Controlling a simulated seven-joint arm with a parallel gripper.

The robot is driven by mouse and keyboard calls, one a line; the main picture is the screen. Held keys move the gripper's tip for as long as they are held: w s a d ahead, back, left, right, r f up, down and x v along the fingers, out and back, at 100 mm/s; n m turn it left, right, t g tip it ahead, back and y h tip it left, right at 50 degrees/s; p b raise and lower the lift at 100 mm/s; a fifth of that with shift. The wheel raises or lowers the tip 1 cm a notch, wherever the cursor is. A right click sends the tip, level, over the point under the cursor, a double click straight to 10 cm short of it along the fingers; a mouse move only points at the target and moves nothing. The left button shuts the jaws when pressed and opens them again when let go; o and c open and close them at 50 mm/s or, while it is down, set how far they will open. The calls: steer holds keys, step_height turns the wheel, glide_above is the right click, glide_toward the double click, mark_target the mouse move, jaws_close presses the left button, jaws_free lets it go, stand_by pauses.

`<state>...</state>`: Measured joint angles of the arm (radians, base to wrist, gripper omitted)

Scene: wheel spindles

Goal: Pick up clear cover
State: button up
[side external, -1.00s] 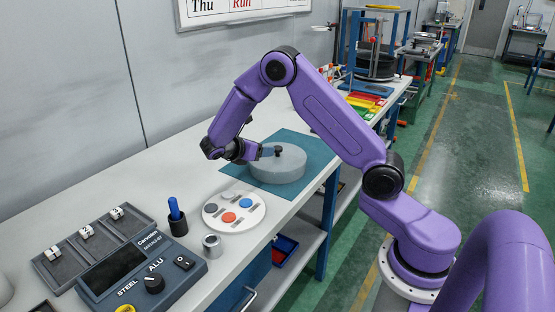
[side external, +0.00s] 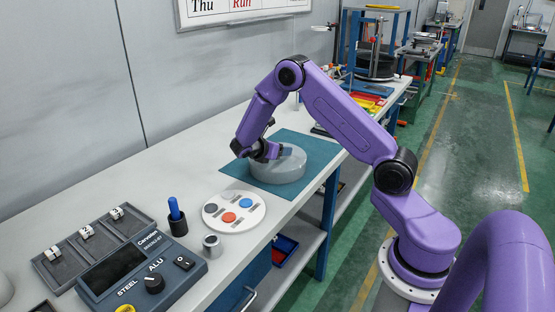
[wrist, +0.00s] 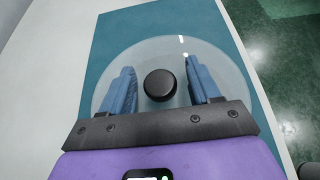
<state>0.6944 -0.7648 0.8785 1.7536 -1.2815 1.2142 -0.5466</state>
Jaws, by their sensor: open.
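The clear cover (side external: 278,170) is a round translucent dome on the blue-green mat (side external: 313,147). In the wrist view the clear cover (wrist: 160,50) shows a black round knob (wrist: 160,85) at its middle. My gripper (wrist: 160,75) is open, with one blue finger on each side of the knob and gaps between. In the side view my gripper (side external: 284,152) is over the cover and hides the knob. I cannot tell how far down the fingertips reach beside the knob.
A round white tray (side external: 252,222) with several coloured discs lies nearer the camera. A grey control box (side external: 140,265), a metal ring (side external: 212,246) and a blue pen in a black holder (side external: 177,222) stand on the white bench. The bench edge is close right of the mat.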

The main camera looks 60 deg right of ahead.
steer(key=c, duration=1.1)
steer(key=shift+c, duration=0.2)
steer(key=shift+r, duration=0.15)
